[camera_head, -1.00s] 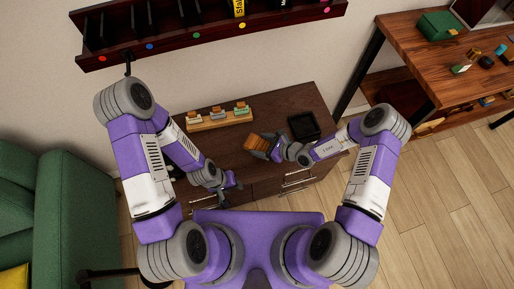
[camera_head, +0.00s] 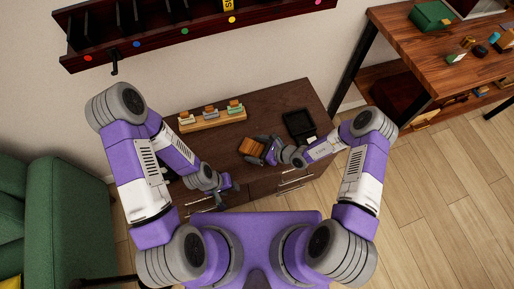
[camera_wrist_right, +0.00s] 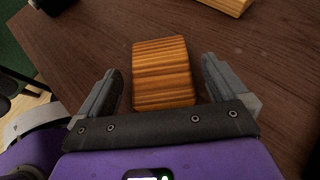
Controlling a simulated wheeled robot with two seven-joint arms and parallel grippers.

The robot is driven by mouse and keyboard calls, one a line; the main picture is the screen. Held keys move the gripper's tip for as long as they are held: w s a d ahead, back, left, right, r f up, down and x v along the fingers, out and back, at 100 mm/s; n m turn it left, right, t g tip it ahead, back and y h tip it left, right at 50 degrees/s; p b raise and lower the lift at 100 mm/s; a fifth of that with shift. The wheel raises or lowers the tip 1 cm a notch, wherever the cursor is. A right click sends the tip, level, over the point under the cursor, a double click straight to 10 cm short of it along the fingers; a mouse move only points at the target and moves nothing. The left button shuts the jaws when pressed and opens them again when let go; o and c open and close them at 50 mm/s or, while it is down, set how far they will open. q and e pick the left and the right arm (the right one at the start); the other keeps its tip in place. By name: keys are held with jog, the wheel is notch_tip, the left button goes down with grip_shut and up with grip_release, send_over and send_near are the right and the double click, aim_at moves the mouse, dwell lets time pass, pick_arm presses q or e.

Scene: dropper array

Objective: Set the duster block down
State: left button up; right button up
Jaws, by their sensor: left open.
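The duster block (camera_head: 252,147), a wooden block with striped grain, rests on the dark brown cabinet top (camera_head: 262,100). In the right wrist view the block (camera_wrist_right: 161,72) lies between the fingers of my right gripper (camera_wrist_right: 160,66), with a gap on each side. In the head view my right gripper (camera_head: 263,149) is at the block's right side, open around it. My left gripper (camera_head: 224,190) is open and empty near the cabinet's front edge, left of the block and apart from it.
A wooden rack (camera_head: 212,121) with several small blocks stands at the back left of the cabinet top. A black tray (camera_head: 293,124) is to the right of the block. A wall shelf (camera_head: 187,32) hangs above. Bare top surrounds the block.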

jog(key=shift+r, duration=0.2)
jog(key=shift+s+d+r, duration=0.1)
jog(key=shift+d+r, duration=0.1)
jog(key=shift+d, duration=0.1)
jog(key=p+v, duration=0.4)
jog(key=v, duration=0.6)
jog(key=s+r+n+g+h, duration=0.1)
jog(key=s+n+g+h, duration=0.4)
jog(key=s+n, duration=0.8)
jog(key=n+h, duration=0.1)
jog(key=n, duration=0.6)
jog(key=shift+d+n+h, duration=0.2)
jog(key=shift+n+h, duration=0.1)
jog(key=shift+n, duration=0.1)
jog(key=shift+s, duration=0.1)
